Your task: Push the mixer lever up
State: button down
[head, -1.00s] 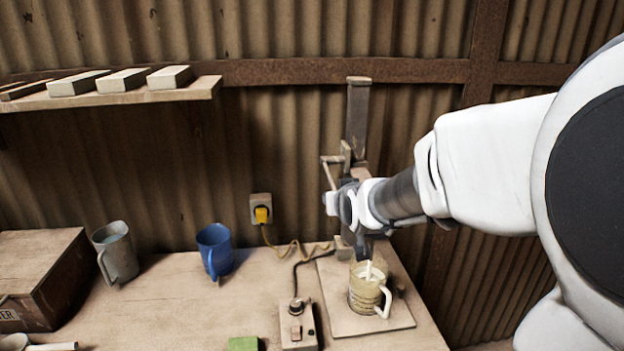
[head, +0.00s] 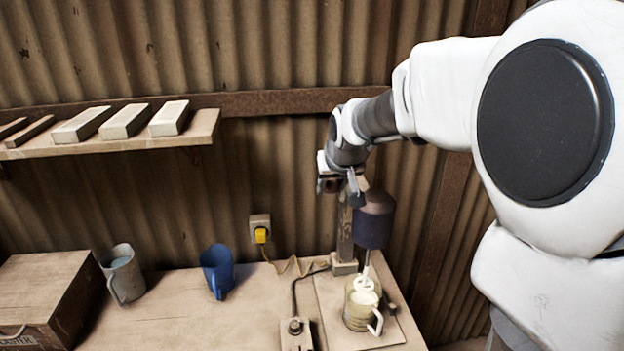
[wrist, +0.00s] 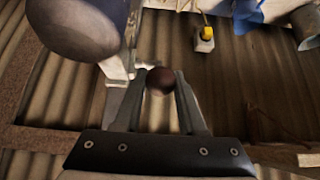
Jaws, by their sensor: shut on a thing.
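The mixer stands at the right of the table, with an upright post (head: 345,232), a dark cylindrical head (head: 373,220) and a pale whisk (head: 365,284) over a glass jug (head: 361,306). The whisk's loops show at the jug's mouth. My gripper (head: 338,188) is high beside the post, left of the mixer head. In the wrist view my gripper (wrist: 160,88) is shut on the lever's dark red ball knob (wrist: 160,79), one finger on each side. The mixer head (wrist: 80,22) also shows there at upper left. Most of the lever arm is hidden by my gripper.
A blue mug (head: 217,270) and a grey mug (head: 122,274) stand left on the table, beside a wooden box (head: 45,295). A control box (head: 296,333) with a cable sits left of the mixer base. A shelf (head: 110,142) with blocks is on the wall.

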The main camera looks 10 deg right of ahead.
jog(key=shift+w+r+p, duration=0.3)
jog(key=shift+w+r, duration=1.35)
jog(key=shift+r, duration=0.1)
jog(key=c, duration=0.8)
grip_release()
jog(key=shift+f, duration=0.1)
jog(key=shift+o, duration=0.2)
jog(key=shift+s, duration=0.1)
jog(key=b+v, duration=0.2)
jog(key=v, duration=1.5)
jog(key=shift+s, duration=0.15)
